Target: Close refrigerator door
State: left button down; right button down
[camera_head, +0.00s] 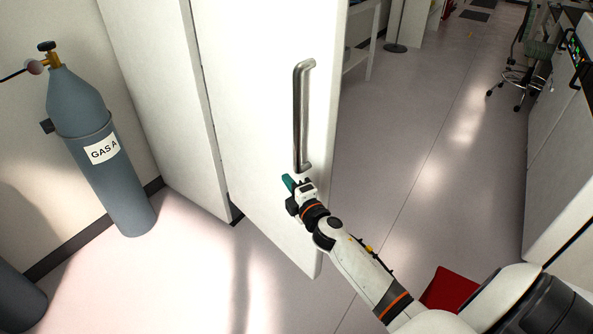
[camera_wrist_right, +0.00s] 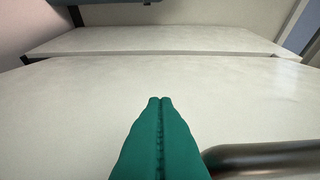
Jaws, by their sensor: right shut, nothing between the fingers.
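The white refrigerator door (camera_head: 255,110) stands ajar in the head view, swung out from the white refrigerator body (camera_head: 160,90) on its left. A metal bar handle (camera_head: 298,115) is mounted upright on the door. My right gripper (camera_head: 287,181) is at the door's face, just below the handle's lower end. In the right wrist view its green fingers (camera_wrist_right: 160,100) are together with nothing between them, and the handle (camera_wrist_right: 265,158) shows at lower right. I cannot tell whether the fingertips touch the door. My left gripper is in neither view.
A grey gas cylinder (camera_head: 100,150) labelled GAS A stands against the left wall, with part of another at lower left. A red object (camera_head: 452,289) lies near my right arm. White cabinets (camera_head: 562,150) line the right side. The aisle floor (camera_head: 420,130) is open.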

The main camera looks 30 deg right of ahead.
jog(key=w+d, duration=0.2)
jog(key=d, duration=0.1)
jog(key=shift+w+d, duration=0.2)
jog(key=shift+w, duration=0.1)
jog(key=shift+d, duration=0.35)
